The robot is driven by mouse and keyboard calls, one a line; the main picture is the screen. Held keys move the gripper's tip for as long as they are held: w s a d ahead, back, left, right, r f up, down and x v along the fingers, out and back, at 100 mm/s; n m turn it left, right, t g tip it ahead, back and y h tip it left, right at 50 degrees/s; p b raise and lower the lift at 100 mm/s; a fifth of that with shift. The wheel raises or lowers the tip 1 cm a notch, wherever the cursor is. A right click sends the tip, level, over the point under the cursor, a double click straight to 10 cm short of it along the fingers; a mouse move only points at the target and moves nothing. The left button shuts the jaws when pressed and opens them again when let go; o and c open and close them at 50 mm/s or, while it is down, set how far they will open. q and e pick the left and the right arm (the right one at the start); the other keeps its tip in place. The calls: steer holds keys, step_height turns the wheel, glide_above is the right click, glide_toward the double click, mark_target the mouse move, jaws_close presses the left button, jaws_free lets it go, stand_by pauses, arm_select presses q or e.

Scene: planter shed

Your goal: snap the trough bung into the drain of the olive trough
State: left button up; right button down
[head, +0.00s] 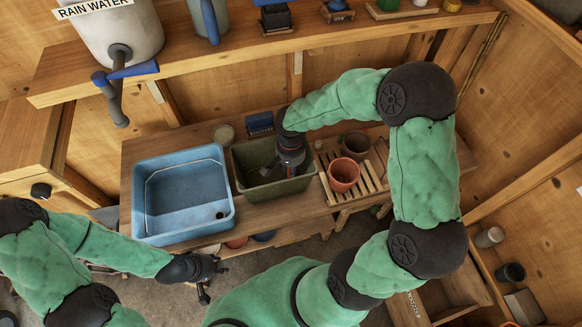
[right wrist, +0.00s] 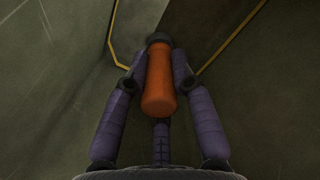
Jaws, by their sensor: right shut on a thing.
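The olive trough (head: 246,158) stands on the bench in the middle of the head view. My right gripper (head: 270,172) reaches down inside it. In the right wrist view my right gripper (right wrist: 158,75) is shut on the orange trough bung (right wrist: 160,85), one finger on each side. The bung's far end meets a dark round part (right wrist: 158,39); I cannot tell whether this is its tip or the drain. The drain is not clearly visible, and the arm hides part of the trough. My left gripper (head: 207,280) is open and empty in front of the bench, below the blue basin.
A blue basin (head: 180,167) with a dark drain hole is left of the trough. Terracotta pots (head: 343,174) stand on a slatted wooden rack to the right. A shelf (head: 250,50) with a rain water barrel (head: 120,30) runs above the bench.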

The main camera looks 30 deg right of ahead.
steer(key=shift+f, duration=0.25)
steer(key=shift+r, duration=0.1)
steer(key=c, duration=1)
jaws_free()
steer(key=shift+o, duration=0.2)
step_height(320, 180, up, 12)
